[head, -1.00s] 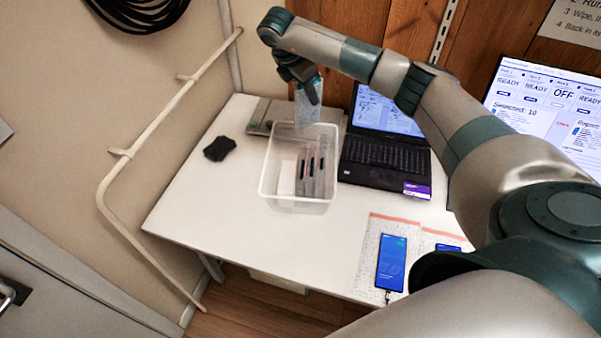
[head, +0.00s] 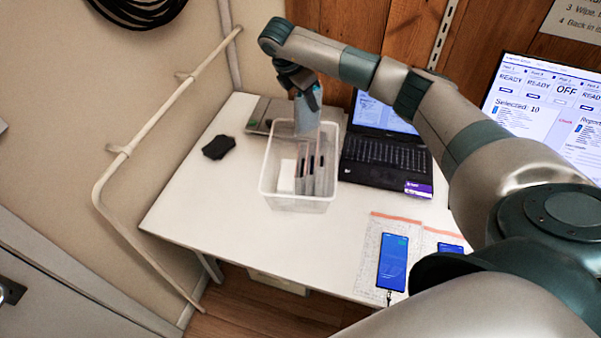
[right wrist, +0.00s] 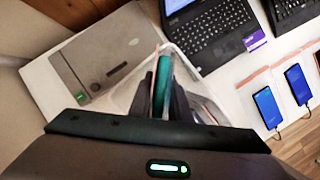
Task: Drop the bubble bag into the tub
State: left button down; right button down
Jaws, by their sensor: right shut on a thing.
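A clear plastic tub (head: 268,190) stands on the white table, with several dark-edged upright items and a small white block inside. My right gripper (head: 304,92) is shut on the bubble bag (head: 306,118), a pale see-through bag with a blue thing in it. The bag hangs upright over the back part of the tub; its lower end looks near the rim, and I cannot tell its exact height. In the right wrist view the bag (right wrist: 163,82) shows edge-on between the fingers, with the tub (right wrist: 133,92) behind it. My left gripper is not in view.
A black laptop (head: 385,152) stands close to the tub's right. A grey box-like device (head: 257,113) lies behind it to the left, and a black cloth-like item (head: 218,147) lies left. Phones on bags, one a blue-screened phone (head: 392,262), lie front right.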

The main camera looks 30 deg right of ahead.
jog(key=shift+f+b, duration=0.45)
jog(key=shift+f, duration=0.9)
jog(key=c, duration=1.6)
grip_release()
jog(key=shift+o, duration=0.2)
jog(key=shift+a+r, duration=0.2)
jog(key=shift+r, duration=0.3)
jog(key=b+v, duration=0.2)
jog(key=v, duration=1.4)
jog(key=shift+r, duration=0.2)
